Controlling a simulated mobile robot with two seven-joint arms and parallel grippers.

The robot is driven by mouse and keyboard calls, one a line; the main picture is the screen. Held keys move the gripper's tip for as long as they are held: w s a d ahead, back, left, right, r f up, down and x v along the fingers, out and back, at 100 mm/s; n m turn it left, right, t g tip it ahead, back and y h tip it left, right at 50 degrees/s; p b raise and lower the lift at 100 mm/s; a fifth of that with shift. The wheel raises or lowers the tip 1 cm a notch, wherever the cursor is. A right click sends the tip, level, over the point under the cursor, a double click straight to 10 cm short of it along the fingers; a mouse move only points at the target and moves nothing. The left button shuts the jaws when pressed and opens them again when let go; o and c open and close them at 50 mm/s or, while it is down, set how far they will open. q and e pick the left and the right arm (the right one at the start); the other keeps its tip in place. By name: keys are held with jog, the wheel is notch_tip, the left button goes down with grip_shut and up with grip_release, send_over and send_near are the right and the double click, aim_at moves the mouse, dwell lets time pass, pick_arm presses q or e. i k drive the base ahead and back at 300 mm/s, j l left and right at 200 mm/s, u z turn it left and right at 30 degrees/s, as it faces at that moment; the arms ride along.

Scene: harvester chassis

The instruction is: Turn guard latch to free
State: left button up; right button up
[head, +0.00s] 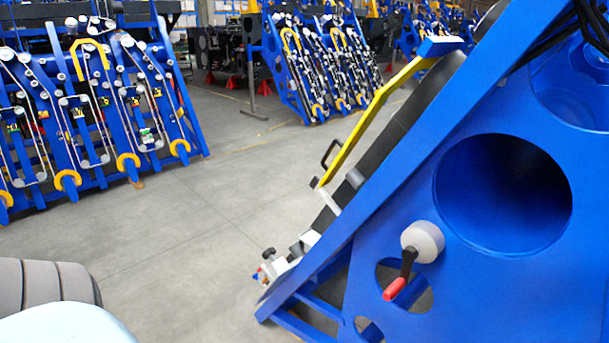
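The latch (409,257) is on the near face of a large blue side plate (470,262) at the right. It has a round pale grey hub, a short black lever and a red grip end. The lever points down and slightly left from the hub, and the grip overlaps the view of an oval hole in the plate. I cannot tell from this view whether the latch is locked or free. Neither gripper shows, and nothing touches the latch.
A yellow bar (375,115) slopes along the chassis behind the plate's edge. A small black knob (269,254) sits at its low front end. Similar blue row units (85,110) stand at the left and back. The grey floor (190,230) between is clear.

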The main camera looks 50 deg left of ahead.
aim_at(315, 181)
jog(key=j, duration=1.65)
jog(key=k+j, duration=0.1)
jog(key=j, duration=1.55)
